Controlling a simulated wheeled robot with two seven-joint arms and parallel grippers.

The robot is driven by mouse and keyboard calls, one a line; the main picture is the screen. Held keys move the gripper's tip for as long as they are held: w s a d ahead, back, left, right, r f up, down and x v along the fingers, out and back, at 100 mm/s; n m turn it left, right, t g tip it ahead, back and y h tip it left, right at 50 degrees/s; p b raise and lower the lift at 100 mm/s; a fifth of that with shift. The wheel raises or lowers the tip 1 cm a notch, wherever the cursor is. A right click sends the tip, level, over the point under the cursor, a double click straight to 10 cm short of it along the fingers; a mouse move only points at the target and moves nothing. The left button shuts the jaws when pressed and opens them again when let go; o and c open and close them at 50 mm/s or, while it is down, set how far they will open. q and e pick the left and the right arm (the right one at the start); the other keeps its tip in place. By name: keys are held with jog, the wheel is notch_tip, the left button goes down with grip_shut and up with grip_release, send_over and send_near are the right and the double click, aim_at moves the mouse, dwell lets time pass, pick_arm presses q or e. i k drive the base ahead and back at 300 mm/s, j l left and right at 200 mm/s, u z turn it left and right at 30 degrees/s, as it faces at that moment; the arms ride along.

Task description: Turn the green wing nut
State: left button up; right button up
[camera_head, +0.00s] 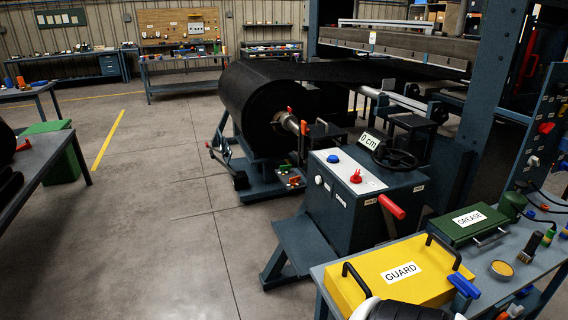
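I cannot pick out a green wing nut for sure. A small green part (294,181) shows beside red and orange bits low on the stand of the black belt roll (262,92), too small to tell its shape. The dark control cabinet (350,212) stands in front of the roll with a blue button, a red knob (355,176), a red-handled lever (391,206) and a black handwheel (394,158). Neither gripper can be made out. A black and white shape at the bottom edge may be part of my arm.
A bench at the lower right holds a yellow GUARD box (372,285), a green GREASE box (468,226), an orange-topped tin (502,270) and small tools. A dark table (45,155) and a green bin (66,168) stand at left. The floor (150,235) between is clear.

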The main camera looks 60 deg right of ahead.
aim_at(285, 168)
jog(key=i+z, duration=0.45)
jog(key=i+j+z, duration=0.25)
jog(key=i+z, duration=0.2)
jog(key=i, duration=0.15)
